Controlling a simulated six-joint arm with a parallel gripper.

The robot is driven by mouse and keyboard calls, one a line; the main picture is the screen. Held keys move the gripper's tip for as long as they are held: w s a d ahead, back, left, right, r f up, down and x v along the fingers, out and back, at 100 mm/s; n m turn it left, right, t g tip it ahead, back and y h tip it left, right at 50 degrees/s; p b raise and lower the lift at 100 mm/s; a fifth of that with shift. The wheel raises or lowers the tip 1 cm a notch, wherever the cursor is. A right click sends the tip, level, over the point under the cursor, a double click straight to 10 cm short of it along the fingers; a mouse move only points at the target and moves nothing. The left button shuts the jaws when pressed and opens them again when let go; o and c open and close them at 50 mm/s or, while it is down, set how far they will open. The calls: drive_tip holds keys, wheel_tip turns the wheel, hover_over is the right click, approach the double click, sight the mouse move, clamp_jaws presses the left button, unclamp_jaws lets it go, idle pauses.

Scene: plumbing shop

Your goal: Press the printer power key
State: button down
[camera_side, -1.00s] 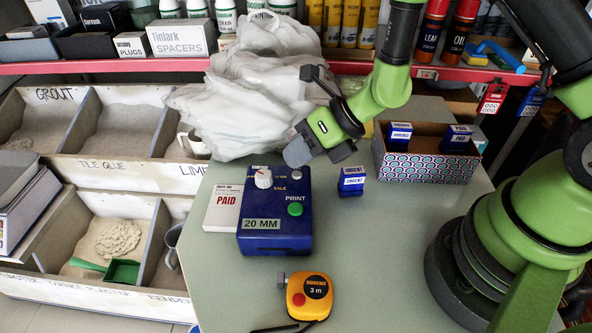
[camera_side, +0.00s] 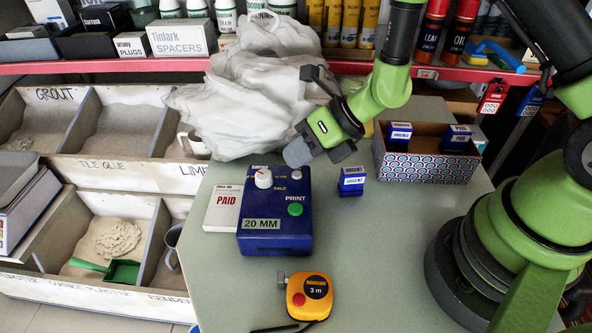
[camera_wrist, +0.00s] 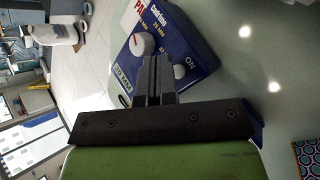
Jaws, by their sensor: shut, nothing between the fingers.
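The blue printer (camera_side: 275,225) sits on the grey-green table, with a white knob (camera_side: 263,178), a green PRINT button (camera_side: 295,209) and a "20 MM" label. A small pale round key (camera_side: 297,173) is at its far right corner; in the wrist view this key (camera_wrist: 180,71) is beside the word ON. My gripper (camera_side: 297,155) is shut and empty, over the printer's far edge near that key. In the wrist view its closed fingers (camera_wrist: 156,72) cover part of the printer's top between knob and key. I cannot tell whether the fingertips touch anything.
A PAID card box (camera_side: 223,208) is left of the printer, and small URGENT blocks (camera_side: 351,181) are to its right. A patterned box (camera_side: 415,167) stands further right, white bags (camera_side: 250,95) behind. A yellow tape measure (camera_side: 309,297) lies in front.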

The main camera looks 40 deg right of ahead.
sight(299, 172)
drive_tip(key=shift+f, duration=0.1)
drive_tip(key=shift+f, duration=0.35)
drive_tip(key=shift+f, duration=0.15)
idle(0.3)
drive_tip(key=shift+r, duration=0.65)
wheel_tip(299, 172, up, 6)
idle(0.6)
